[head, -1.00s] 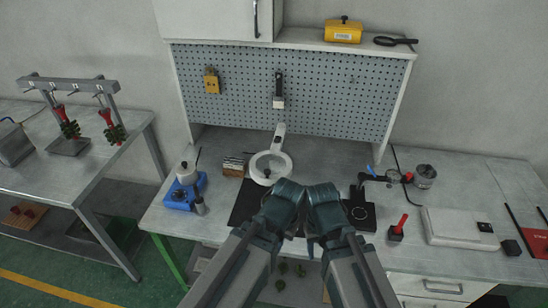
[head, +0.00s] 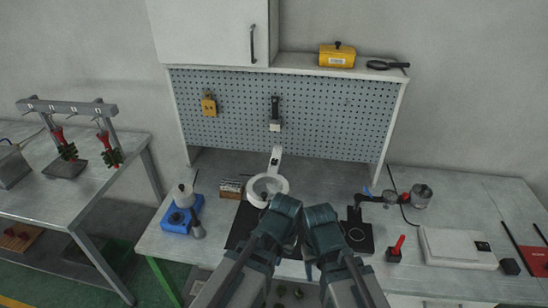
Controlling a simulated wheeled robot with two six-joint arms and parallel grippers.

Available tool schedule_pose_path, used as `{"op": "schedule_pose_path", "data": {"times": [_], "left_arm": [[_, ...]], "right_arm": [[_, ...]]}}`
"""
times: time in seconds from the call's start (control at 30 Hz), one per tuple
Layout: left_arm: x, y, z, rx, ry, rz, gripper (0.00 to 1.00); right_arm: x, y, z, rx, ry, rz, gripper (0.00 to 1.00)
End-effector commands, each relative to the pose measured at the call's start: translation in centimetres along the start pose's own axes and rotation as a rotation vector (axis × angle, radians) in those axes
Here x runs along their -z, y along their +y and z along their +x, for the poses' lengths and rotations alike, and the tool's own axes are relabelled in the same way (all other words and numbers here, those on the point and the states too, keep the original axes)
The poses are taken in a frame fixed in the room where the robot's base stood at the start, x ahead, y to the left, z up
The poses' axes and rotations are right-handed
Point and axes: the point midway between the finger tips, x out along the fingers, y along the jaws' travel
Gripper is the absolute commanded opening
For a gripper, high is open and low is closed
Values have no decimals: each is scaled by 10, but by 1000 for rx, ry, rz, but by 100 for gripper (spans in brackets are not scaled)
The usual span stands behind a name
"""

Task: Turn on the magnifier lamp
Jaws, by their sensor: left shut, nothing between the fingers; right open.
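The magnifier lamp is a white ring head (head: 256,193) with a round lens and a short white arm behind it, above the back of the workbench. A small dark mark shows on the arm, and I see no glow from the ring. My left gripper (head: 287,203) is in front of the ring's lower right edge in the head view and overlaps it slightly. It is shut and empty. My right gripper (head: 319,213) is just to its right and is open. The fingertips of both are mostly hidden behind their bodies, so I cannot tell whether either touches the lamp.
A blue device (head: 177,221) and a small brown block stack (head: 231,188) stand left of the lamp. A dark plate (head: 357,238), a red-handled tool (head: 398,245) and a white flat box (head: 455,247) are to the right. A pegboard (head: 330,120) closes the back.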

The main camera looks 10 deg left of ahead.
Motion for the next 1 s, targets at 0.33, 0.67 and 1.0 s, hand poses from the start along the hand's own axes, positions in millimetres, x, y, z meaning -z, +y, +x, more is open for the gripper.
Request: {"op": "schedule_pose_path", "data": {"times": [0.33,0.67,1.0], "left_arm": [[181,-81,-100,-18,303,-161,0],[284,-158,-162,-11,521,-273,0],[302,-176,-171,-8,568,-295,0]], "right_arm": [[-6,9,-95,2,-1,5,50],[-9,13,-143,3,-2,8,50],[-9,14,-149,3,-2,9,50]]}}
